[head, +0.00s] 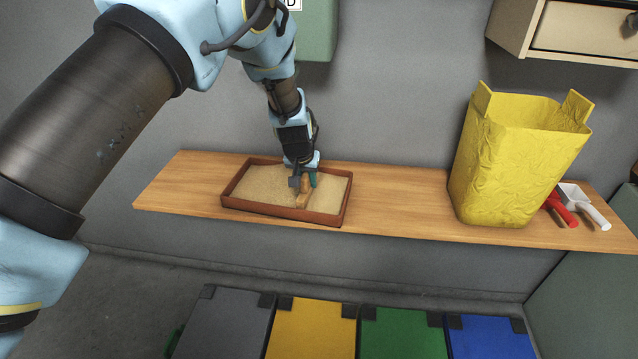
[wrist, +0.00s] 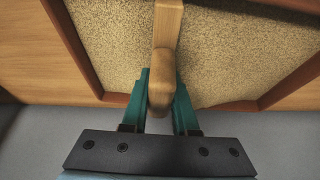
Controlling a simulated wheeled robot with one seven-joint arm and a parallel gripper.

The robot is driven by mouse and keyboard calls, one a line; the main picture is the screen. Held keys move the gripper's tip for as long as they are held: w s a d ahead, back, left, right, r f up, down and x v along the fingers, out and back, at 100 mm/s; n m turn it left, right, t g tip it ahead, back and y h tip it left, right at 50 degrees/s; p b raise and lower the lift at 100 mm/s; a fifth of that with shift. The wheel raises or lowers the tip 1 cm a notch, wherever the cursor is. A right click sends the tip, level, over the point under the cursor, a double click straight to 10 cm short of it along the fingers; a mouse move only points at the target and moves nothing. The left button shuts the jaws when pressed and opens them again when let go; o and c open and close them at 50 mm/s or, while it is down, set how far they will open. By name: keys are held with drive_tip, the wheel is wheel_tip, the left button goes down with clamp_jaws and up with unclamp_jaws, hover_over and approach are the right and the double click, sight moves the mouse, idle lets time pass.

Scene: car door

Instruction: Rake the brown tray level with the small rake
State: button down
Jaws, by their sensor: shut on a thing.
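The brown tray (head: 285,208) sits on the left part of the wooden shelf, filled with tan sand-like grains. The tray's rim also shows in the wrist view (wrist: 78,45). My gripper (head: 307,178) is over the tray, right of its middle. In the wrist view my gripper (wrist: 160,100) has its two teal fingers shut on the wooden handle of the small rake (wrist: 160,80). The rake (head: 303,198) lies low at the grains in the head view. Its far end is cut off in the wrist view, so I cannot tell how its teeth meet the grains.
The wooden shelf (head: 400,205) is clear between the tray and a yellow bag (head: 515,160). A red-handled tool (head: 562,210) and a white scoop (head: 585,203) lie right of the bag. Several coloured bins, including a yellow one (head: 312,328), stand below. A grey wall is behind.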

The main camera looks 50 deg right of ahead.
drive_tip(key=w+a+b, duration=0.1)
drive_tip(key=w+a, duration=0.1)
drive_tip(key=w, duration=0.4)
drive_tip(key=w+a+b, duration=0.1)
drive_tip(key=w+a, duration=0.2)
drive_tip(key=w, duration=0.2)
drive_tip(key=w+a+b, duration=0.1)
drive_tip(key=w+a, duration=0.1)
drive_tip(key=w, duration=0.4)
drive_tip(key=shift+w+a, duration=0.3)
drive_tip(key=shift+w, duration=0.05)
drive_tip(key=s+d+p, duration=0.1)
drive_tip(key=s+d, duration=0.2)
drive_tip(key=s, duration=0.5)
drive_tip(key=s+d+p, duration=0.1)
drive_tip(key=s+d, duration=0.3)
drive_tip(key=s, duration=0.5)
drive_tip(key=s+d+p, duration=0.2)
drive_tip(key=s+d, duration=0.2)
drive_tip(key=s, duration=0.4)
drive_tip(key=shift+s, duration=0.25)
wheel_tip(320, 180, up, 7)
drive_tip(key=p, duration=0.3)
drive_tip(key=shift+f, duration=0.15)
drive_tip(key=shift+w, duration=0.1)
